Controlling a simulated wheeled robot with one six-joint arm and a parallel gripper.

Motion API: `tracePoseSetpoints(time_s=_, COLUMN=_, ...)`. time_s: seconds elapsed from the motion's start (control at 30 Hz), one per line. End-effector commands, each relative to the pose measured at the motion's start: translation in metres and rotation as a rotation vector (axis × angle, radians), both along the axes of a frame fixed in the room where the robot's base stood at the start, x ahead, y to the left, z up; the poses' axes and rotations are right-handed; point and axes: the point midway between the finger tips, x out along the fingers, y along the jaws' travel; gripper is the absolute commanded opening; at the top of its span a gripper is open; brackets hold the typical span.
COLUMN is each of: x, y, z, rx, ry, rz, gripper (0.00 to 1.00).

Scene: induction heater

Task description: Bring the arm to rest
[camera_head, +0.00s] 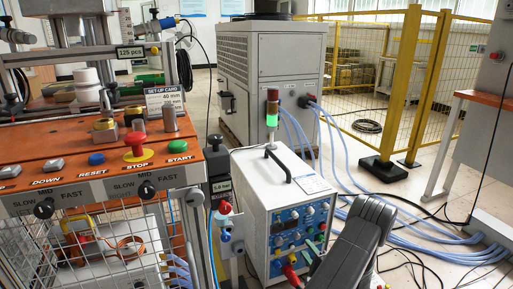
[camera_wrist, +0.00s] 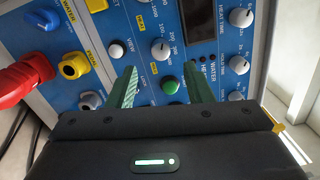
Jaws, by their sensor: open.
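My gripper (camera_wrist: 160,69) shows in the wrist view with its two green fingers apart and nothing held between them. It faces the blue control panel (camera_wrist: 122,23) of the induction heater. A white knob (camera_wrist: 160,50) and a green button (camera_wrist: 170,86) appear between the fingers. I cannot tell whether the fingertips touch the panel. In the head view my dark arm reaches up from the lower right to the front of the white heater cabinet (camera_head: 262,205) and hides part of its panel.
A red plug (camera_wrist: 25,80) sits left of the fingers. A stack light (camera_head: 272,108) glows green on the cabinet. The orange-topped press station (camera_head: 60,150) stands left. Pale blue hoses (camera_head: 405,240) and black cables lie on the floor at right. A yellow fence (camera_head: 400,85) stands behind.

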Motion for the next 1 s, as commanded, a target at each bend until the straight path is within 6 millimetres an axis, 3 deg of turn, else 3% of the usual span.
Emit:
tracePoseSetpoints(time_s=0.2, x=0.037, y=0.017, z=0.000, rx=-0.001, ry=-0.002, rz=0.004, gripper=0.46)
tracePoseSetpoints(time_s=0.4, x=0.057, y=0.023, z=0.002, rx=0.000, ry=-0.003, rz=0.002, gripper=0.46)
tracePoseSetpoints(time_s=0.83, x=0.061, y=0.025, z=0.003, rx=0.004, ry=0.001, rz=-0.001, gripper=0.46)
tracePoseSetpoints(time_s=1.0, x=0.054, y=0.022, z=0.004, rx=0.001, ry=0.000, rz=-0.001, gripper=0.46)
